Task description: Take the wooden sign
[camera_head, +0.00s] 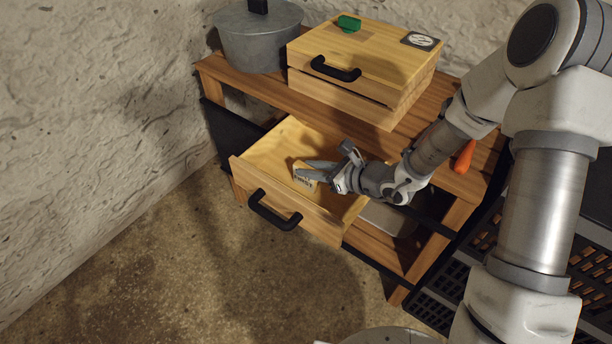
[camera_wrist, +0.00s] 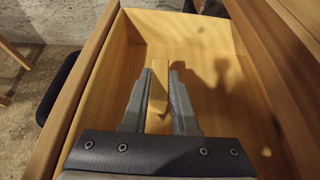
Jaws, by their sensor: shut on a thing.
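The wooden sign (camera_head: 304,176) is a small pale block with dark lettering on its face. It is inside the open lower drawer (camera_head: 272,150). My gripper (camera_head: 309,170) reaches into the drawer from the right and is shut on the sign. In the wrist view the sign (camera_wrist: 159,84) shows as a narrow light-wood strip between the two grey fingers of my gripper (camera_wrist: 158,80). I cannot tell whether the sign touches the drawer floor.
The drawer has a black handle (camera_head: 274,211) on its front. A wooden box (camera_head: 372,62) with a green object (camera_head: 348,23) on it stands on the shelf top, beside a grey pot (camera_head: 259,38). An orange-handled object (camera_head: 465,157) lies to the right. Black crates (camera_head: 448,285) stand at lower right.

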